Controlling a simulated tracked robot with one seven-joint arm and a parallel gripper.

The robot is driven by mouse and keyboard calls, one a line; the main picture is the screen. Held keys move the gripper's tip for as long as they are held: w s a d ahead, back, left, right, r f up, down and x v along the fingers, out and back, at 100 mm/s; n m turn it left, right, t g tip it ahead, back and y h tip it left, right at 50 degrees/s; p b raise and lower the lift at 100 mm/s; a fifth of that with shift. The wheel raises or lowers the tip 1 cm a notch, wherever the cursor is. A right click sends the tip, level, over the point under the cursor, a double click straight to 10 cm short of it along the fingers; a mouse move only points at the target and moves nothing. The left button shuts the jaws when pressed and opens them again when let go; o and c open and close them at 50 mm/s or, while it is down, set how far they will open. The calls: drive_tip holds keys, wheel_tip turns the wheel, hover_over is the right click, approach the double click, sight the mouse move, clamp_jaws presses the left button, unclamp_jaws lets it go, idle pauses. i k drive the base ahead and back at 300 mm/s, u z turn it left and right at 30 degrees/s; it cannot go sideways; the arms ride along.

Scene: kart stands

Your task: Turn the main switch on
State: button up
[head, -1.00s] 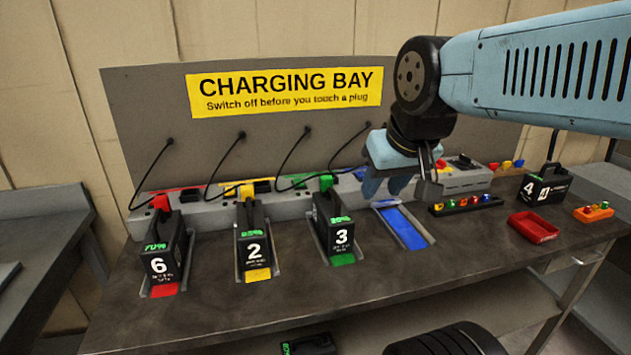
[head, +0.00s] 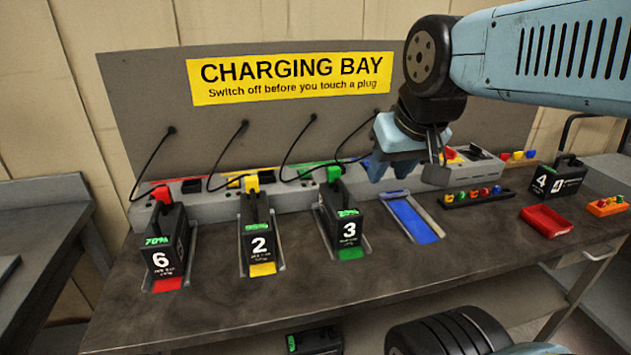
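A grey box (head: 482,168) with red and black parts on top stands at the right end of the charging strip. It may carry the main switch, but my gripper covers part of it and no switch handle or its position can be made out. My gripper (head: 436,165) hangs in front of the back panel, over the right part of the strip, beside the box's left end. I cannot tell from this view whether it touches the box. Its finger gap is not clear, and nothing is visibly held.
Batteries 6 (head: 166,250), 2 (head: 258,235) and 3 (head: 344,225) stand in the red, yellow and green bays with plugs in. The blue bay (head: 412,218) is empty. A rack of coloured knobs (head: 477,197), a red tray (head: 546,221) and battery 4 (head: 556,178) are right.

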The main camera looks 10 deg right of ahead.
sight(451, 154)
drive_tip(key=k, duration=1.25)
drive_tip(key=z, duration=0.3)
drive_tip(key=i, duration=0.5)
drive_tip(key=z, duration=0.6)
drive_tip(key=i, duration=1.35)
drive_tip(key=u, duration=0.15)
